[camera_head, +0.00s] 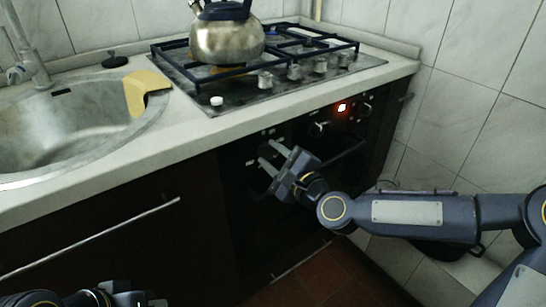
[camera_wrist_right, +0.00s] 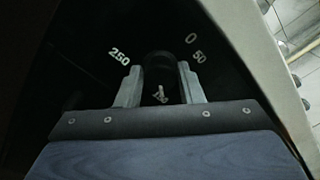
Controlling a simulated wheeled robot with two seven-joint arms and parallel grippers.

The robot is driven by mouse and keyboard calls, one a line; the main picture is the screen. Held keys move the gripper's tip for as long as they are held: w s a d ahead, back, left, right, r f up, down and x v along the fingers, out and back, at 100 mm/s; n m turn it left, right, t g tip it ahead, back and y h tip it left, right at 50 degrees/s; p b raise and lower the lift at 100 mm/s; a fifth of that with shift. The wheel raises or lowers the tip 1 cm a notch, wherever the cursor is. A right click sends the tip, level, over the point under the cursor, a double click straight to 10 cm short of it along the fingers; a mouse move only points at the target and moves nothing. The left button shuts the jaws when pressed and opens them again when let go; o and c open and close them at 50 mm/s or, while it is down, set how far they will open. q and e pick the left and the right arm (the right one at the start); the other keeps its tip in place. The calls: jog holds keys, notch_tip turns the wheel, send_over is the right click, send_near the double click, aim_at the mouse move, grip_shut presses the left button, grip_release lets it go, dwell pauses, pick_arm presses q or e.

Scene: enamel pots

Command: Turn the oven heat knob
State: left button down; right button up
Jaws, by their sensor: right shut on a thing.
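The dark oven (camera_head: 345,172) is built in under the counter, with its control strip along the top of its front. My right gripper (camera_head: 268,155) reaches to the left end of that strip. In the right wrist view, a dark round knob (camera_wrist_right: 159,66) lies between the two fingers of my right gripper (camera_wrist_right: 160,72), which are shut on it. Printed numbers 250, 0 and 50 show around the knob, which is the heat knob. In the head view the gripper mostly hides this knob. Part of my left arm's end (camera_head: 110,296) shows at the bottom left; its fingers are not clear.
Two more oven knobs (camera_head: 317,129) (camera_head: 364,110) sit to the right, with a lit red lamp (camera_head: 341,107) between them. A steel kettle (camera_head: 227,42) stands on the gas hob (camera_head: 235,97). A sink (camera_head: 55,135) with a yellow cloth (camera_head: 146,86) is at left. A tiled wall (camera_head: 470,100) bounds the right.

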jog(key=shift+m, duration=0.5)
jog(key=o, duration=0.9)
jog(key=p+v, duration=0.2)
jog(key=v, duration=0.5)
jog(key=shift+s+d, duration=0.25)
jog(key=shift+s, duration=0.05)
